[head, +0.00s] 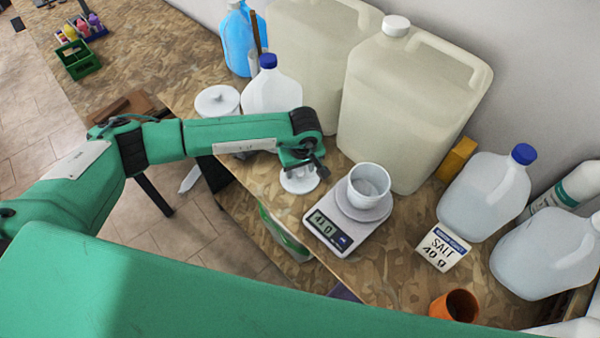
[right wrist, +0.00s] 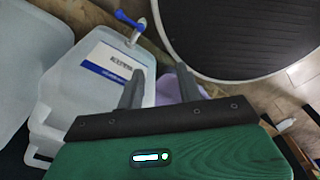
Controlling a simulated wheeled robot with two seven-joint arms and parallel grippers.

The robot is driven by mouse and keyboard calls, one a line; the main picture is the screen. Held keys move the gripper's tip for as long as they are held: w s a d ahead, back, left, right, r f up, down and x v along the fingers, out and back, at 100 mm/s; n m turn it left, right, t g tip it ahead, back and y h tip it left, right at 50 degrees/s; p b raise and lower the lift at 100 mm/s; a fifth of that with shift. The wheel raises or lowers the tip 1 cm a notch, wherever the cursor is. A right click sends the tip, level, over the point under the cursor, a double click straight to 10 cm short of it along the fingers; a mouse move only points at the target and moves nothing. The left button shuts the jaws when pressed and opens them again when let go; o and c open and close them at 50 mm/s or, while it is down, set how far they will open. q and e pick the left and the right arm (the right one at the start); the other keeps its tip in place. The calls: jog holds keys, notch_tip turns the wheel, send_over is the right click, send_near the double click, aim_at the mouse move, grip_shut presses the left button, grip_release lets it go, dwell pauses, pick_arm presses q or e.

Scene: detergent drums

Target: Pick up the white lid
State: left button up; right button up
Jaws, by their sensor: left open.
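A small white round lid (head: 299,183) lies on the wooden worktop, left of the kitchen scale. My left gripper (head: 308,168) is open right over it and hides part of it; I cannot tell whether they touch. A white round tub (head: 217,101) with a knobbed top stands farther back, behind my left forearm. In the right wrist view my right gripper (right wrist: 158,88) has its two dark fingers apart with nothing gripped between them. The right gripper does not show in the head view.
A white cup (head: 369,183) stands on the scale (head: 336,231). Large cream canisters (head: 407,100) and a blue-capped jug (head: 271,90) stand behind. A salt box (head: 440,248), an orange cup (head: 455,305) and clear jugs (head: 485,195) are to the right. A labelled container (right wrist: 95,70) is beyond my right fingers.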

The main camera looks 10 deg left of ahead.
pick_arm(q)
jog(key=c, duration=1)
jog(key=shift+c, duration=0.2)
jog(key=shift+r, duration=0.1)
